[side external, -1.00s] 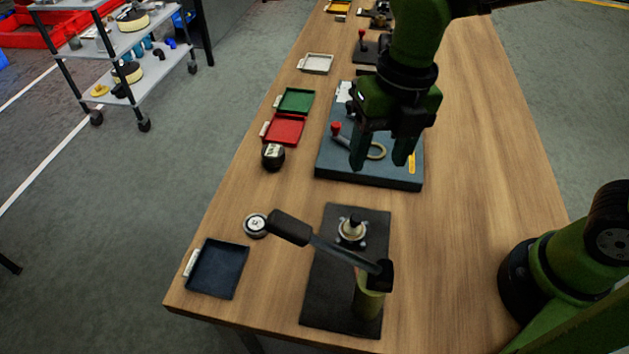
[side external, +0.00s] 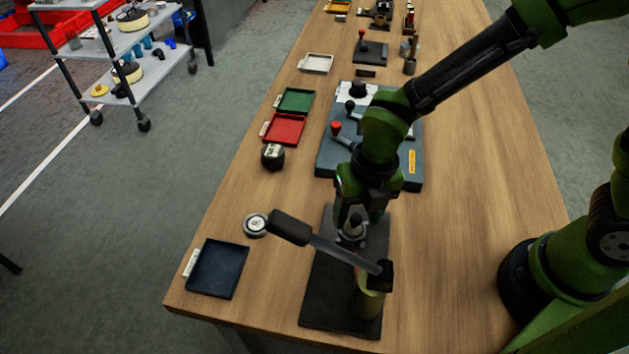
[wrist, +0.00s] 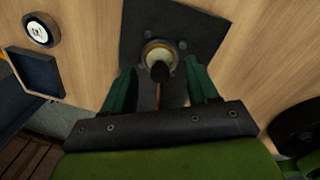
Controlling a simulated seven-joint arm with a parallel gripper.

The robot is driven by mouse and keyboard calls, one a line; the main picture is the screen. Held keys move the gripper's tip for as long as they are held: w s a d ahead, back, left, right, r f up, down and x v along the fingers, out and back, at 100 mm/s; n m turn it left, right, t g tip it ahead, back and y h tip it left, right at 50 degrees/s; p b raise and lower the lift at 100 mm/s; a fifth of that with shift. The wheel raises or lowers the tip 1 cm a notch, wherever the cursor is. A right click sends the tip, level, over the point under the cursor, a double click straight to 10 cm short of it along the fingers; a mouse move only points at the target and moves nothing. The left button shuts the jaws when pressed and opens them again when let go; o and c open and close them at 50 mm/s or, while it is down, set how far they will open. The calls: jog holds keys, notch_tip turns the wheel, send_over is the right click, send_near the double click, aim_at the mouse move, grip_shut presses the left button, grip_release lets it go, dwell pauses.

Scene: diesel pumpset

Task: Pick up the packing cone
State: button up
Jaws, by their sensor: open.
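What seems to be the packing cone (side external: 353,230) is a small dark-topped piece with a pale, ring-like lower part. It stands upright on the dark base plate (side external: 331,290) of a lever device. In the wrist view the cone (wrist: 160,60) shows from above, its dark tip between my fingers. My gripper (wrist: 161,75) is open, with one green finger on each side of the cone. The side view shows my gripper (side external: 359,208) pointing down just above and around it. I cannot tell whether the fingers touch it.
The device's long lever (side external: 335,248) slants across the plate, close in front of my gripper. A round gauge-like disc (side external: 256,225) and a dark tray (side external: 217,268) lie to the left. A blue-grey board (side external: 326,165) is behind. The wooden table to the right is clear.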

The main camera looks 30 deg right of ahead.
jog(key=shift+a+f, duration=0.1)
jog(key=shift+f, duration=0.7)
jog(key=shift+c, duration=0.4)
grip_shut()
